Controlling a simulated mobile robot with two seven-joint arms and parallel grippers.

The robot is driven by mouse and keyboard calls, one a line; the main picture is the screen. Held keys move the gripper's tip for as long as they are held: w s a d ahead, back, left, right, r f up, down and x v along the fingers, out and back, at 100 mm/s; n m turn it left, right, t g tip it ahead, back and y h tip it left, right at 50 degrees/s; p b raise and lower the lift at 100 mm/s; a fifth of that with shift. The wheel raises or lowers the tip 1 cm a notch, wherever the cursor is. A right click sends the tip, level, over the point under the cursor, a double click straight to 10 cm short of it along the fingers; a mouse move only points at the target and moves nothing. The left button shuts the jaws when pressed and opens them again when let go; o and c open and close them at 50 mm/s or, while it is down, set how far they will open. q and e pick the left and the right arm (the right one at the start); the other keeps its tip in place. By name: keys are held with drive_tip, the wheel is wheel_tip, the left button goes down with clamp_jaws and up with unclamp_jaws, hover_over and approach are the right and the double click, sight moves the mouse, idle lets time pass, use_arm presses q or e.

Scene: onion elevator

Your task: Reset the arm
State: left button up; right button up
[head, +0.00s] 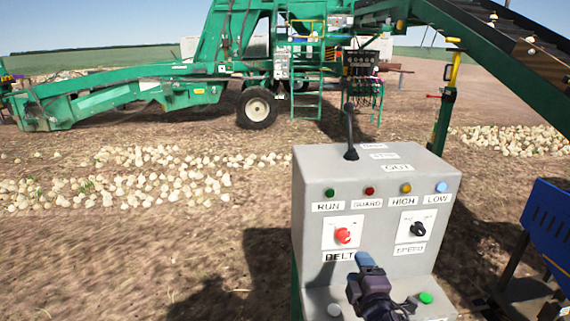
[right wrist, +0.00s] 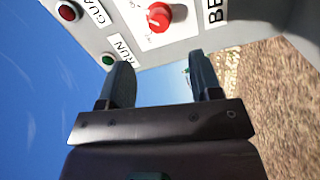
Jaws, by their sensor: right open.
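My right gripper (head: 364,260) is in front of the lower middle of the grey control box, below the BELT label. In the right wrist view my right gripper (right wrist: 163,72) is open, with two dark fingers apart and nothing between them. The red BELT knob (head: 343,235) sits above and left of the gripper in the head view. It also shows beyond the fingers in the right wrist view (right wrist: 159,16). The grey control box (head: 312,172) also carries a black SPEED knob (head: 418,229) and a black lever (head: 350,135) on top. My left gripper is not in view.
Green machinery (head: 130,92) and a sloping conveyor (head: 500,50) stand behind. Onions (head: 150,180) lie on the soil. A blue metal unit (head: 550,225) stands at the right.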

drive_tip(key=s+d+f+m+g, duration=0.3)
drive_tip(key=s+f+m, duration=0.4)
drive_tip(key=s, duration=0.6)
drive_tip(key=s+d+f+m+g, duration=0.3)
drive_tip(key=s+f+m, duration=0.5)
drive_tip(key=s+f, duration=0.3)
drive_tip(key=s+d, duration=0.1)
drive_tip(key=s, duration=0.1)
drive_tip(key=shift+s+f+m+h, duration=0.3)
drive_tip(key=shift+s+f+h, duration=0.05)
drive_tip(key=shift+s+h, duration=0.05)
